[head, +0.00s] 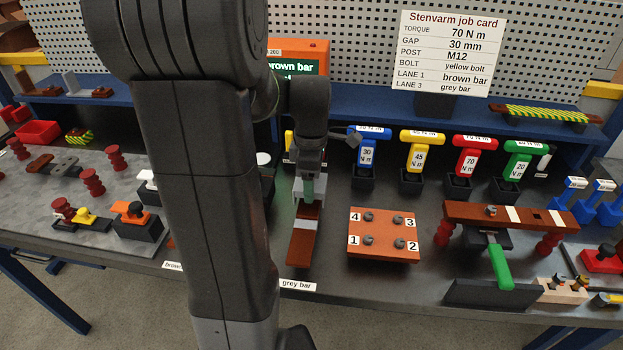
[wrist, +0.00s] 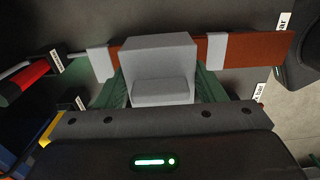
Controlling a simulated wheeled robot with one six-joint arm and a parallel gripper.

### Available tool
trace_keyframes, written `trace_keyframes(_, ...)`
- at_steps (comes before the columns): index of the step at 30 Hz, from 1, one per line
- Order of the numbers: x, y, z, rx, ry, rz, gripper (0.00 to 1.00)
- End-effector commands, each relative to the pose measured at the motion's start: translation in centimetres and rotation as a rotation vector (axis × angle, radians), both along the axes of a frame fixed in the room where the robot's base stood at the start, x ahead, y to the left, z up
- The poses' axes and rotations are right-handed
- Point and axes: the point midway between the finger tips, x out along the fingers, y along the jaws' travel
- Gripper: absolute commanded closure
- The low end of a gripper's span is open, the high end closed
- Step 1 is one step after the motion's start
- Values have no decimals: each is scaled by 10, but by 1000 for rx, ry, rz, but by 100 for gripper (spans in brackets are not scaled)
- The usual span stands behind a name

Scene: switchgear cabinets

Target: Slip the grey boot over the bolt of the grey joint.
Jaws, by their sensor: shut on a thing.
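My gripper (head: 307,190) is shut on the grey boot (wrist: 160,60), with one green finger on each side of it in the wrist view (wrist: 161,90). The boot is a pale grey block with a step on the near side. It is above or on the brown bar of the grey joint (wrist: 255,48), between two grey bands. In the head view the bar (head: 302,245) runs towards the front edge by the "grey bar" label. The joint's bolt is hidden behind the boot and gripper. I cannot tell whether the boot is around the bolt or above it.
A bar on red insulators (head: 510,217) stands further right. My arm hides part of the bench on the left.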

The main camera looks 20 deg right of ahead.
Motion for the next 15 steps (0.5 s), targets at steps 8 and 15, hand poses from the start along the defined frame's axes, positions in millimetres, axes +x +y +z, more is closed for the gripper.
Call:
trace_keyframes(8,0,0,-8,1,1,0,59)
trace_keyframes(15,0,0,-14,1,1,0,59)
